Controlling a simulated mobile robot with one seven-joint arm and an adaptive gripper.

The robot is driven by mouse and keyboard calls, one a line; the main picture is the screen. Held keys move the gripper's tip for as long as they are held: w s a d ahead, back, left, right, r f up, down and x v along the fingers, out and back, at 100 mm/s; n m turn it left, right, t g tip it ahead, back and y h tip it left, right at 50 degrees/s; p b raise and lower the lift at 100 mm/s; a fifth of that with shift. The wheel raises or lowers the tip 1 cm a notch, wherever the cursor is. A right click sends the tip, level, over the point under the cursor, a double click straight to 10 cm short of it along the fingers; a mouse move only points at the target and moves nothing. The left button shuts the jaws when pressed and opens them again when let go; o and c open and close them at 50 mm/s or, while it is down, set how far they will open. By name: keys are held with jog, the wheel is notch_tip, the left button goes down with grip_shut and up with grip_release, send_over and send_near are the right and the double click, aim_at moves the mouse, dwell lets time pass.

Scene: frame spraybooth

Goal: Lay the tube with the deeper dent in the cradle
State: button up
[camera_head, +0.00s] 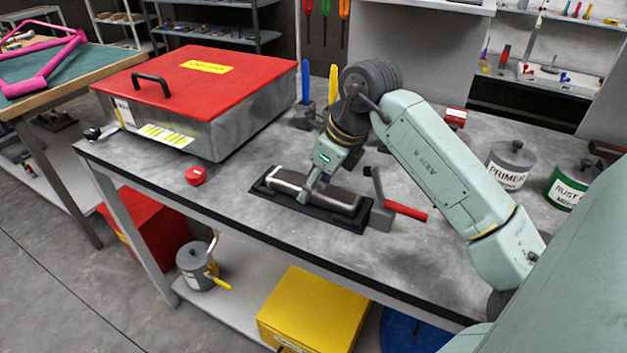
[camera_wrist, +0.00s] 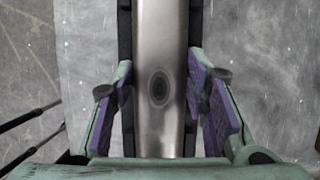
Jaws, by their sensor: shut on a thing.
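A grey metal tube (camera_head: 340,198) lies lengthwise over the black cradle (camera_head: 372,219) on the workbench. My gripper (camera_head: 307,193) is shut on the tube, reaching down across it from above. In the wrist view the tube (camera_wrist: 160,40) runs up the middle between my two purple-padded fingers, with a round dark dent (camera_wrist: 159,87) on its upper face. Dark edges of the cradle (camera_wrist: 125,30) show along both sides of the tube. I cannot tell whether the tube is fully seated. No second tube is in view to compare dents.
A large grey box with a red lid (camera_head: 215,68) stands at the left of the bench. A red round object (camera_head: 195,176) lies in front of it. A hammer with a red handle (camera_head: 405,211) is close right of the cradle. Paint cans (camera_head: 510,164) stand farther right.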

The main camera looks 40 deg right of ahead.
jog(key=shift+f, duration=0.25)
jog(key=o, duration=1.3)
jog(key=shift+r, duration=0.2)
jog(key=shift+r, duration=0.25)
jog(key=b+v, duration=0.3)
jog(key=v, duration=0.8)
jog(key=shift+s+r, duration=0.25)
jog(key=shift+s, duration=0.05)
jog(key=shift+d, duration=0.1)
